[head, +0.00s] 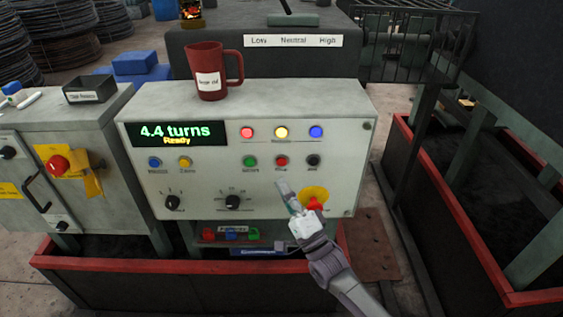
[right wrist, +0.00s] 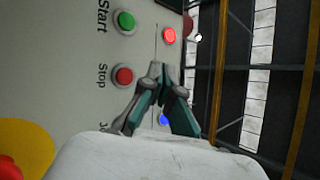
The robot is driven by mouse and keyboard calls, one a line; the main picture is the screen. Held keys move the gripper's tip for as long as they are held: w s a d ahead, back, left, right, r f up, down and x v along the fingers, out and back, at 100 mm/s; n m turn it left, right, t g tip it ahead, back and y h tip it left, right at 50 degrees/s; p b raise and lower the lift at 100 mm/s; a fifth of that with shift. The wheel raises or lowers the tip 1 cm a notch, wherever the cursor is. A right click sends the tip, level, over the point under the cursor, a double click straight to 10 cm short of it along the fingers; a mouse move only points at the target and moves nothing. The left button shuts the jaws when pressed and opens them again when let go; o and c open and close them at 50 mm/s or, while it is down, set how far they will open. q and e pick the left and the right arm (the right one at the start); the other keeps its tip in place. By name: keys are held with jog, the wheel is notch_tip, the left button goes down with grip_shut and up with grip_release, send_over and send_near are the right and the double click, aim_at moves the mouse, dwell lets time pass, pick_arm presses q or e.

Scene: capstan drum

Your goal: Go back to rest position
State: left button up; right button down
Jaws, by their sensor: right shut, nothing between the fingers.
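My right gripper (head: 284,187) is in front of the lower right part of the white control panel (head: 350,110). Its fingers are closed together and hold nothing. In the right wrist view the shut fingertips (right wrist: 158,70) point toward the panel, near the red Stop button (right wrist: 122,76) and the green Start button (right wrist: 125,20). I cannot tell whether they touch the panel. In the head view the red stop button (head: 282,160) is just above the fingertips. The gripper partly covers the yellow plate (head: 316,192) with its red emergency knob (head: 315,204). My left gripper is not in view.
The display (head: 178,133) reads 4.4 turns, Ready. A red mug (head: 206,82) stands on top of the panel. A dark tray (head: 90,88) sits on the left cabinet. Red-edged troughs (head: 120,264) lie below the panel and at the right.

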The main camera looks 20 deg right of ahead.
dwell(0.3)
notch_tip(320, 180, down, 21)
jog(key=s+d+n+g+h, duration=0.2)
jog(key=n+g+h, duration=0.1)
jog(key=g+h, duration=0.15)
jog(key=s+d+f+n+g, duration=0.1)
jog(key=s+f+n+g, duration=0.2)
jog(key=f, duration=0.5)
jog(key=s+d+f+n+g, duration=0.1)
jog(key=s+f+g, duration=0.2)
jog(key=s+f, duration=0.45)
jog(key=s+d+f+n+g+h, duration=0.15)
jog(key=s+f+n+g, duration=0.3)
jog(key=s+f, duration=0.9)
jog(key=s+f+n+g, duration=0.2)
jog(key=s+f+g, duration=0.1)
jog(key=s, duration=0.8)
jog(key=s+d+f+n+g+h, duration=0.1)
jog(key=s+f+g, duration=0.3)
jog(key=s, duration=0.8)
jog(key=shift+f+n+h, duration=0.3)
jog(key=shift+f+n, duration=0.15)
jog(key=shift+f, duration=0.3)
